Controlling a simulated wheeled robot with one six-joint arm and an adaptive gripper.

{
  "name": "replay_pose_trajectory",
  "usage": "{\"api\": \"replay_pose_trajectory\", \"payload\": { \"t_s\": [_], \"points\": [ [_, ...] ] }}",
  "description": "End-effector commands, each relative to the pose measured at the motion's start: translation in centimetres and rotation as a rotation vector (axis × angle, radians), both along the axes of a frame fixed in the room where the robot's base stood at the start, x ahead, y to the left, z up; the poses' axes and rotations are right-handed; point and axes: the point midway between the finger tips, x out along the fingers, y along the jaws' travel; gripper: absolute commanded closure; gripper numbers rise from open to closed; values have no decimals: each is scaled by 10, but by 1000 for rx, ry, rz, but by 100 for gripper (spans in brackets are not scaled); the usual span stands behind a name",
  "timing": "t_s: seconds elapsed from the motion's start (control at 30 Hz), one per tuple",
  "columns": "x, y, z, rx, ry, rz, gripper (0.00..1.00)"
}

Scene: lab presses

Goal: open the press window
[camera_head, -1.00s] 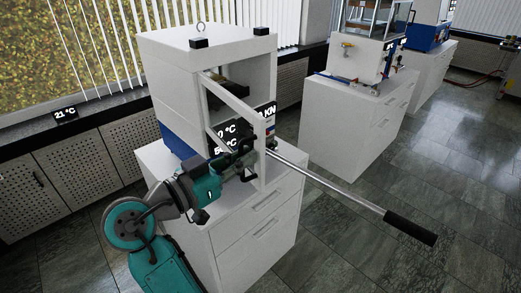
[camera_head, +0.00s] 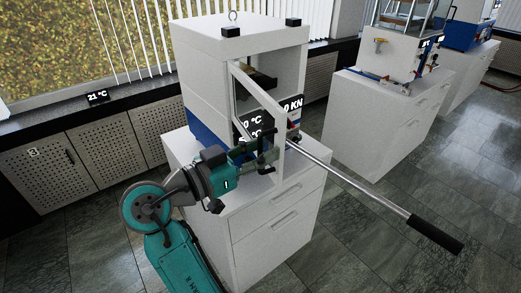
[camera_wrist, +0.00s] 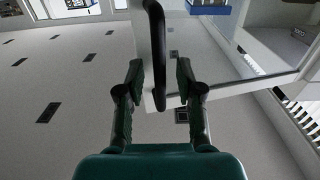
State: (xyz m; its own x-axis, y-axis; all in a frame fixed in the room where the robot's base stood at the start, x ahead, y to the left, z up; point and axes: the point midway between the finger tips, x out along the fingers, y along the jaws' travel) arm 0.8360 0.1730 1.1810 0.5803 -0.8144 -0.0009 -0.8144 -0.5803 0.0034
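The press (camera_head: 205,88) is a white box on a white cabinet. Its window (camera_head: 262,95), a white frame with a clear pane, stands swung outward from the front, so the inside is partly exposed. My gripper (camera_head: 272,150) is at the window's free edge. In the wrist view, the black window handle (camera_wrist: 158,50) runs down between the two fingers of my gripper (camera_wrist: 159,70). The fingers are apart, with gaps showing beside the handle. The window frame and pane (camera_wrist: 255,80) extend to the right there.
A long metal lever with a black grip (camera_head: 435,235) sticks out to the right of the press, close to my gripper. Display signs (camera_head: 250,128) stand behind the window. Another press (camera_head: 395,50) stands on a cabinet further back. The tiled floor at right is clear.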

Motion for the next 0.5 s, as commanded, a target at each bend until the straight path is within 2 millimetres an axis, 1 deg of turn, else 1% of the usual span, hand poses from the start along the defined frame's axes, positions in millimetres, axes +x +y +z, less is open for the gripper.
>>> {"api": "replay_pose_trajectory", "payload": {
  "t_s": [0.13, 0.23, 0.37, 0.5],
  "points": [
    [-3, 4, 0, 1, -1, 1, 64],
    [-9, 14, 0, -1, -1, 3, 64],
    [-23, 33, 0, -1, 0, 4, 64],
    [-40, 57, 0, 0, 0, 4, 64]
  ]
}}
